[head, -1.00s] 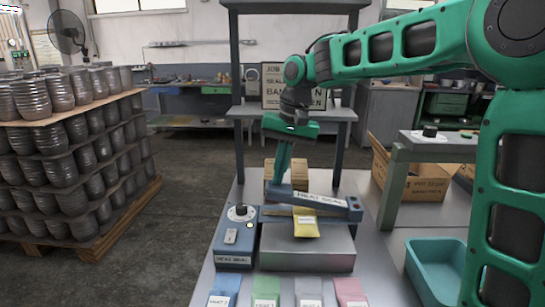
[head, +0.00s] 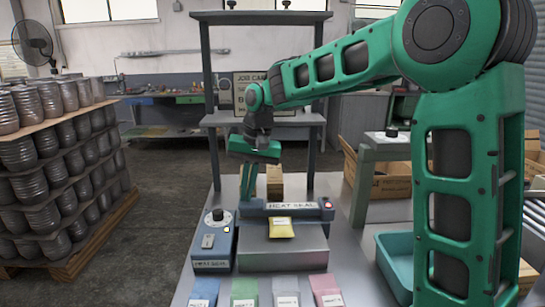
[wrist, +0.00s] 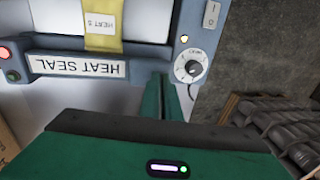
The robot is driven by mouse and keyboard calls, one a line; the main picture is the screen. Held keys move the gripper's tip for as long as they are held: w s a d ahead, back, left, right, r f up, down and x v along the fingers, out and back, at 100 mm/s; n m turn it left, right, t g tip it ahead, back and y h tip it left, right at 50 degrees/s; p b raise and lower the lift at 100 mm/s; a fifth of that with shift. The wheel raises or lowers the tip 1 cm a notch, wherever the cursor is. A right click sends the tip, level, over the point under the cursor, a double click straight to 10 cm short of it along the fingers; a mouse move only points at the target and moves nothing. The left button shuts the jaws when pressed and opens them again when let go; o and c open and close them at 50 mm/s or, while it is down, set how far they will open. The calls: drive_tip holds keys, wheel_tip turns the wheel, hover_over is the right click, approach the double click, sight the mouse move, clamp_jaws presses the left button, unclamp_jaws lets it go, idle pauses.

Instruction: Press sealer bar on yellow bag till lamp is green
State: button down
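The sealer bar (head: 318,211), with a HEAT SEAL label, lies level across the blue sealer, down over the top of the yellow bag (head: 281,230). The bag hangs forward over the grey block. In the wrist view the bar (wrist: 145,70) and bag (wrist: 103,38) show upside down. My gripper (head: 248,196) points down at the bar's left end with its fingers together and nothing between them; contact is hard to tell. The fingertips also show in the wrist view (wrist: 166,78). The lamp (head: 328,204) at the bar's right end is red.
A blue control box (head: 213,249) with a dial and an amber light stands left of the sealer. Several coloured bags (head: 244,291) lie along the front. A teal bin (head: 392,262) is at right. A shelf frame (head: 207,120) rises behind.

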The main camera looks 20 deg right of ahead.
drive_tip(key=shift+s+a+f, duration=0.4)
drive_tip(key=shift+s+f, duration=0.05)
drive_tip(key=shift+f, duration=0.3)
idle(0.7)
idle(0.6)
drive_tip(key=w+r, duration=0.2)
drive_tip(key=r, duration=0.2)
drive_tip(key=shift+w+d+r, duration=0.1)
drive_tip(key=shift+w, duration=0.3)
wheel_tip(320, 180, up, 11)
drive_tip(key=s, duration=0.1)
drive_tip(key=shift+s+d, duration=0.25)
drive_tip(key=shift+s, duration=0.15)
